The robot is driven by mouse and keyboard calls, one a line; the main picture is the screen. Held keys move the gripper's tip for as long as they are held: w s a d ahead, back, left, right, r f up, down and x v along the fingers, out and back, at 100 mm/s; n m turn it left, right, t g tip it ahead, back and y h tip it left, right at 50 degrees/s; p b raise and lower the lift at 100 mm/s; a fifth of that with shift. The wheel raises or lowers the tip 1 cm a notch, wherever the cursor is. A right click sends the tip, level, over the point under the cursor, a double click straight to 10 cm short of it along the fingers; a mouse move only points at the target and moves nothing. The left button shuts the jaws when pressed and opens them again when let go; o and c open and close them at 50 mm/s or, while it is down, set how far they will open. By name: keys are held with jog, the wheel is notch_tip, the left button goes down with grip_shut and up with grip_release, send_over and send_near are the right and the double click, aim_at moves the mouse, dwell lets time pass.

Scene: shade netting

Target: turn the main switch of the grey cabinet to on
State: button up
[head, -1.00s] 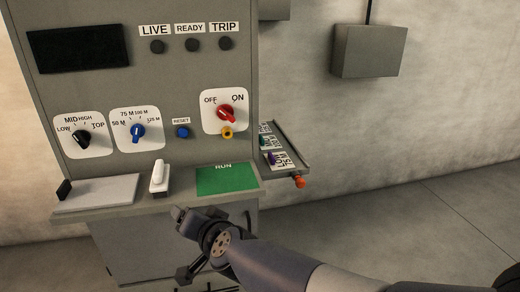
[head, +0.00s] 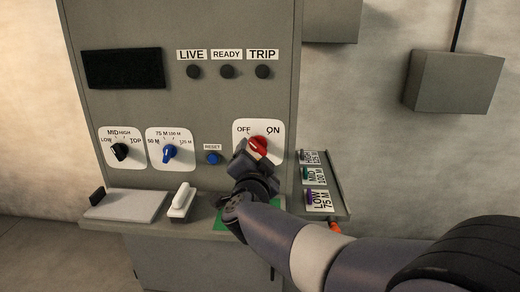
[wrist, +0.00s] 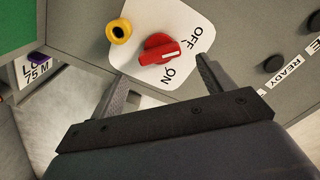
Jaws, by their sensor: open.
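The grey cabinet (head: 205,100) stands in front of me. Its main switch, a red knob (head: 258,145) on a white plate marked OFF and ON, sits at the right of the panel. In the wrist view, the knob (wrist: 158,49) has a raised grip whose light-marked end points toward the OFF side. My gripper (head: 247,160) is at the plate, partly covering it in the head view. In the wrist view, my gripper (wrist: 161,67) is open and empty, its fingers spread on both sides of the knob and no contact visible. A yellow round fitting (wrist: 119,30) sits beside the knob.
A blue reset button (head: 213,158), a blue selector (head: 169,152) and a black selector (head: 120,151) are left of the switch. A white handle (head: 181,203) stands on the ledge. A side shelf (head: 339,203) with labelled tags juts out at the right, near my arm.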

aim_at(259, 149)
jog(key=shift+w+d, duration=0.1)
jog(key=shift+w, duration=2.3)
jog(key=shift+c, duration=0.6)
jog(key=c, duration=0.9)
jog(key=shift+o, duration=0.2)
